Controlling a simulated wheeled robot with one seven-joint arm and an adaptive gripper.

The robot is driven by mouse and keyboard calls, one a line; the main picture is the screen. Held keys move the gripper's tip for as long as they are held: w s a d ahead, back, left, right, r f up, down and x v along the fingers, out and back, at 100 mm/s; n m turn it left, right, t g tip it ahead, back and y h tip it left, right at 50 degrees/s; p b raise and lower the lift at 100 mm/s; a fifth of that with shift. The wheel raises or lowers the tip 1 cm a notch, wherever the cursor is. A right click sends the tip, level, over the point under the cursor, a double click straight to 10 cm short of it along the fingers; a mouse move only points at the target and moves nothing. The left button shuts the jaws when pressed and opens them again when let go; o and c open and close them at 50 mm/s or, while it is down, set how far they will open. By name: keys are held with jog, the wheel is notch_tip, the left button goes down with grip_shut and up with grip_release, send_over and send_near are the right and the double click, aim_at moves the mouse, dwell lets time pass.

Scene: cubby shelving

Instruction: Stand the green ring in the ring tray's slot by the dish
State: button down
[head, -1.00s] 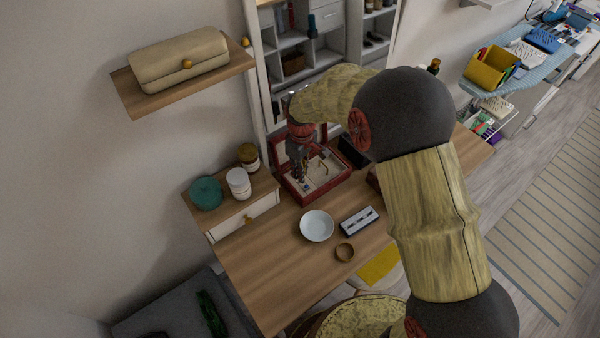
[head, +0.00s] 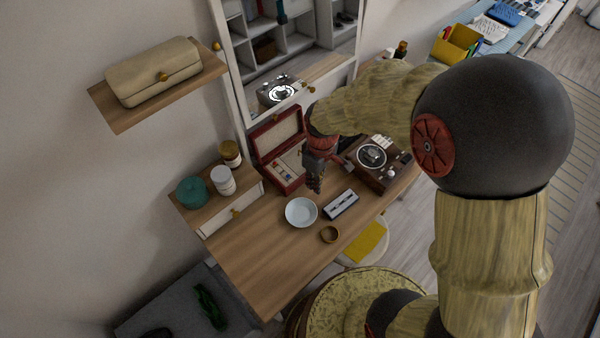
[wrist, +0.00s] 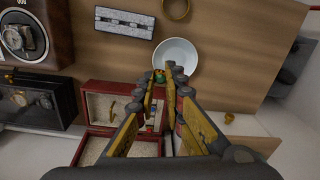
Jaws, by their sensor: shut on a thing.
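My gripper (head: 315,190) is above the table, just behind the dish and the ring tray. In the wrist view my gripper (wrist: 161,72) is shut on the green ring (wrist: 160,78), a small green and gold thing between the fingertips. The ring is too small to make out in the head view. The white round dish (head: 301,212) is on the table; it also shows in the wrist view (wrist: 185,62), just beyond the fingertips. The grey ring tray (head: 341,204) with dark slots lies beside the dish; it also shows in the wrist view (wrist: 124,22).
An open red jewellery box (head: 283,182) stands behind my gripper, against the mirror. A brown watch case (head: 378,162) stands to the right. Jars (head: 223,181) stand at left. The table's front left is clear.

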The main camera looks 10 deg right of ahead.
jog(key=s+d+f+p, duration=0.1)
jog(key=d+f+p, duration=0.1)
jog(key=d+f, duration=0.4)
jog(key=shift+s+d+f+n, duration=0.25)
jog(key=shift+f+n, duration=0.15)
notch_tip(320, 180, down, 2)
jog(key=shift+a+f+t+h+b, duration=0.15)
jog(key=shift+f+t+h+b, duration=0.2)
jog(key=shift+b, duration=0.4)
jog(key=shift+f+b, duration=0.95)
jog(key=shift+f, duration=0.4)
jog(key=shift+s+f+n+b, duration=0.1)
jog(key=shift+f+n+b, duration=0.25)
jog(key=shift+f, duration=0.8)
dwell(1.1)
